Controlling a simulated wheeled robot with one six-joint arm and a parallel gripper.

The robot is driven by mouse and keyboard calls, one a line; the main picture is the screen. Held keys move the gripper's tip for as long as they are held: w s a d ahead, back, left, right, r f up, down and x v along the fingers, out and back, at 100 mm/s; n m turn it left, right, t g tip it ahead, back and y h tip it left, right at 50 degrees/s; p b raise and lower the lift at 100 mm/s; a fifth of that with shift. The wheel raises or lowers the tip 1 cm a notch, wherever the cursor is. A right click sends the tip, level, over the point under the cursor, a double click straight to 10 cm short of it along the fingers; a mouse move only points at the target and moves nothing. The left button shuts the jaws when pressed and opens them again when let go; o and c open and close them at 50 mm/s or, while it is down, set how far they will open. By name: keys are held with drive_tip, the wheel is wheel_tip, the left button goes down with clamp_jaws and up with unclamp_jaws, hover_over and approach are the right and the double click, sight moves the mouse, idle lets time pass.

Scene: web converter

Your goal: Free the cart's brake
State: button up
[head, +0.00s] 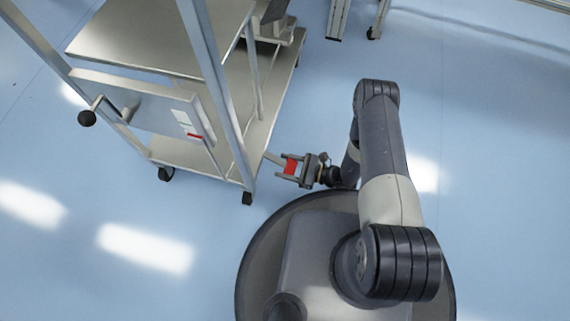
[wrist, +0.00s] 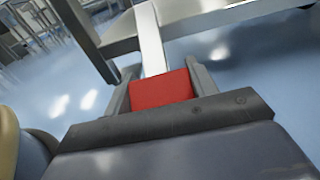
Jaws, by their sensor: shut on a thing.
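The cart (head: 150,110) is a metal frame with shelves and castors, standing at the upper left in the head view. A red piece (head: 290,167) on a grey metal lever (head: 273,158) sticks out at the cart's lower near corner; it looks like the brake pedal. In the wrist view the red piece (wrist: 160,90) fills the space between my fingers, with the lever (wrist: 150,40) running from it towards the cart's frame (wrist: 190,25). My gripper (head: 289,168) is shut on the red piece, with one finger on each side. The lever's joint with the cart is not clear.
A castor (head: 247,198) stands close left of my gripper, and another castor (head: 165,174) further left. Blue floor (head: 480,170) is clear on the right.

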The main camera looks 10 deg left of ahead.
drive_tip(key=r+h+p, duration=0.1)
drive_tip(key=p, duration=0.1)
drive_tip(key=d+r+h+p, duration=0.1)
drive_tip(key=r+h, duration=0.1)
drive_tip(key=shift+d+p, duration=0.2)
drive_tip(key=shift+p, duration=0.2)
drive_tip(key=r+h+p, duration=0.2)
drive_tip(key=h, duration=0.1)
drive_tip(key=shift+s+d+g+p, duration=0.1)
drive_tip(key=shift+d+g+p, duration=0.2)
drive_tip(key=shift+d+p, duration=0.1)
drive_tip(key=shift+r, duration=0.4)
drive_tip(key=o, duration=1.4)
drive_tip(key=p+v, duration=0.3)
drive_tip(key=v, duration=0.8)
drive_tip(key=shift+a+f, duration=0.1)
drive_tip(key=shift+a, duration=0.05)
drive_tip(key=b, duration=0.3)
approach(283, 163)
drive_tip(key=x, duration=0.3)
drive_tip(key=r+x, duration=0.1)
drive_tip(key=x, duration=0.1)
drive_tip(key=shift+a, duration=0.4)
